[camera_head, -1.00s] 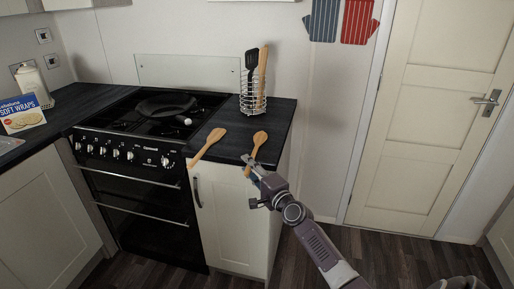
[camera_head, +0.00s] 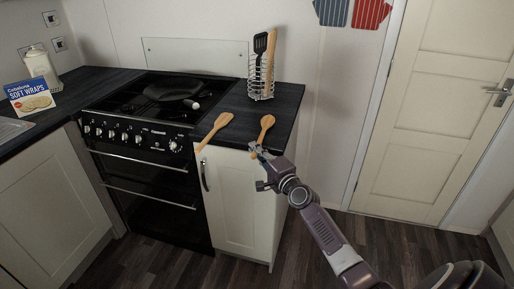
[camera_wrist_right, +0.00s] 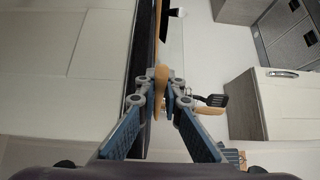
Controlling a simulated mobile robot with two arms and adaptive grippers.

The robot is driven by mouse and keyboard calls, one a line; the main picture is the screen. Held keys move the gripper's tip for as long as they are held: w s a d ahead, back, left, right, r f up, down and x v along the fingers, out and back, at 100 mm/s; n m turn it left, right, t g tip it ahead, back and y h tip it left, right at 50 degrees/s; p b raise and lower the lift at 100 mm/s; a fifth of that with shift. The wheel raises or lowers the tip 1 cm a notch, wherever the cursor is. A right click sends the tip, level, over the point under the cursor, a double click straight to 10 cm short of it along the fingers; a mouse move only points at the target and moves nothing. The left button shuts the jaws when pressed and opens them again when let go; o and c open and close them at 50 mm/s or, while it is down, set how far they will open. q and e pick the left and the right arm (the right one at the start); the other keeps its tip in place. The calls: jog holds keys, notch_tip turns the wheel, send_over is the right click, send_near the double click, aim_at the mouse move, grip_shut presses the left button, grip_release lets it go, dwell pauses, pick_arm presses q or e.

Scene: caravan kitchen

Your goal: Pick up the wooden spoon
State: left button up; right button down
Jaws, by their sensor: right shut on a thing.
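A wooden spoon (camera_head: 266,124) lies at the front edge of the dark counter, its wide end towards the back and its handle pointing to the front. My right gripper (camera_head: 257,151) is at the handle end, at the counter's edge, and is shut on it. The right wrist view shows the fingers (camera_wrist_right: 161,99) closed on a light wooden piece (camera_wrist_right: 161,78). A second wooden utensil (camera_head: 222,121) lies to the left, apart from the gripper, its handle over the front edge. My left gripper is not in view.
A wire utensil holder (camera_head: 259,84) with a black spatula (camera_head: 260,43) and a wooden utensil stands behind on the counter (camera_head: 288,97). The stove with a black pan (camera_head: 170,92) is to the left. A cabinet (camera_head: 238,200) is below.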

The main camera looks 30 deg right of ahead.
notch_tip(320, 180, up, 10)
jog(key=p, duration=0.5)
jog(key=shift+r, duration=0.15)
notch_tip(320, 180, up, 9)
jog(key=p, duration=0.1)
